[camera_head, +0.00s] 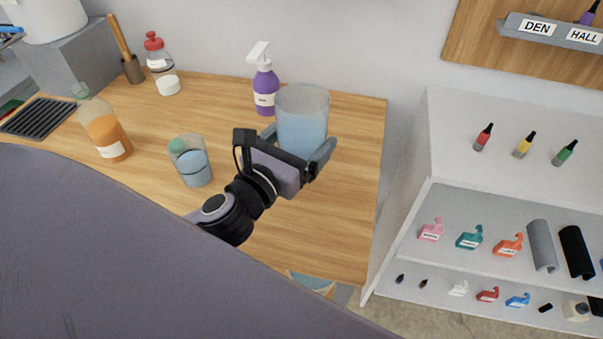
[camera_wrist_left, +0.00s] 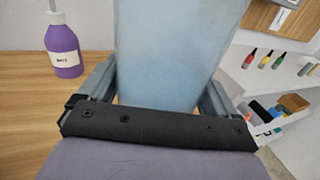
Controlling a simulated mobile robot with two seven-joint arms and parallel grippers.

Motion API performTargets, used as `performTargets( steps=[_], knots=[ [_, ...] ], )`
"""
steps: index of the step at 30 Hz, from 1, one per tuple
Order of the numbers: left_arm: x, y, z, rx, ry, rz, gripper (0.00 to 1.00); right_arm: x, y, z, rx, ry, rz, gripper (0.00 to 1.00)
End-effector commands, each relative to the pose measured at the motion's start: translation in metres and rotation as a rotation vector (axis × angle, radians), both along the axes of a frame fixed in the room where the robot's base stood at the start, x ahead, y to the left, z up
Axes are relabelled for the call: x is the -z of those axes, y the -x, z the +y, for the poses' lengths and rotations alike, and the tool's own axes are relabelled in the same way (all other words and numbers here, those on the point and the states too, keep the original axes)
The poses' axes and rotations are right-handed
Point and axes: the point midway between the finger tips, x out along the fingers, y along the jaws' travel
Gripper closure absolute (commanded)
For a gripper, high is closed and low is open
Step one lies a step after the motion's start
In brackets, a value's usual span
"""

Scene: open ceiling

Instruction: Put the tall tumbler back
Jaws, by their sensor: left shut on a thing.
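The tall tumbler (camera_head: 302,112), clear and bluish, is upright between the fingers of my left gripper (camera_head: 298,142), near the right part of the wooden counter. My left gripper is shut on it, one finger on each side. The tumbler also fills the middle of the left wrist view (camera_wrist_left: 170,55). Its base is hidden behind the gripper, so I cannot tell whether it touches the counter. A second, shorter tumbler (camera_head: 196,170) with a bluish look stands on the counter to the left. My right gripper is not in view.
A purple spray bottle (camera_head: 264,92) stands close behind and left of the held tumbler. The counter's right part (camera_head: 345,190) is clear. A white shelf unit (camera_head: 470,190) stands right.

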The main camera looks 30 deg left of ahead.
Motion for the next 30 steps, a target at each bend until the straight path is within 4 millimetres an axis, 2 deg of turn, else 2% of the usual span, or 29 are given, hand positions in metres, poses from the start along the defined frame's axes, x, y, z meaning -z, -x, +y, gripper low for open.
performTargets(
  steps=[1, 3, 10, 18, 30],
  knots=[
    [0.017, 0.0, 0.0, -0.002, 0.001, 0.0, 0.6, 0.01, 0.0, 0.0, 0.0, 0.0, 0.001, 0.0],
    [0.028, 0.0, 0.0, -0.002, 0.001, -0.001, 0.6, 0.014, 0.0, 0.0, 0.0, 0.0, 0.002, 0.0],
    [0.044, 0.0, 0.0, 0.0, 0.001, -0.003, 0.6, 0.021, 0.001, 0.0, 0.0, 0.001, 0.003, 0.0],
    [0.082, 0.0, 0.0, -0.001, 0.001, -0.002, 0.6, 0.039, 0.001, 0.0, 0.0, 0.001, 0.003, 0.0],
    [0.085, 0.0, 0.0, 0.0, -0.001, -0.003, 0.6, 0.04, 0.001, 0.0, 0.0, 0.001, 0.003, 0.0]
  ],
)
